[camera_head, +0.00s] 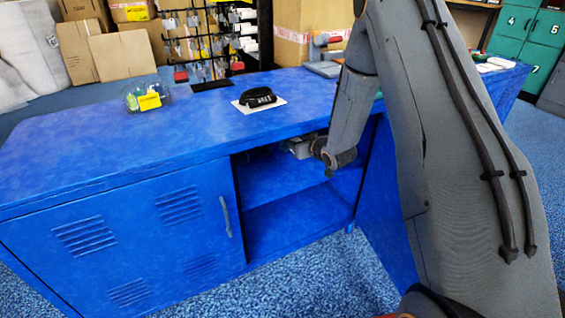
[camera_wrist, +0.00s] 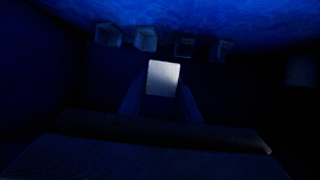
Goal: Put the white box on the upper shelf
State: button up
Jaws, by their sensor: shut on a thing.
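The white box (camera_wrist: 163,78) is between the two fingers of my gripper (camera_wrist: 161,94) in the wrist view, and the gripper is shut on it. The box is pale against a dark interior. In the head view my arm reaches into the open right side of the blue cabinet, under its top. The fingers and the box are hidden there. The upper shelf (camera_head: 283,178) shows as a blue board below my wrist. I cannot tell whether the box touches it.
Several dim small boxes (camera_wrist: 145,38) line the top of the wrist view. The cabinet top (camera_head: 150,135) holds a black telephone (camera_head: 258,97) and a clear bowl (camera_head: 147,95). The left cabinet door (camera_head: 130,235) is shut. A lower bay (camera_head: 298,225) looks empty where visible.

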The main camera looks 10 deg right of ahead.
aim_at(294, 170)
notch_tip(294, 170, down, 10)
jog(key=shift+w+b, duration=0.1)
jog(key=shift+b, duration=1)
jog(key=shift+r, duration=0.1)
jog(key=o, duration=1.1)
jog(key=shift+o, duration=0.2)
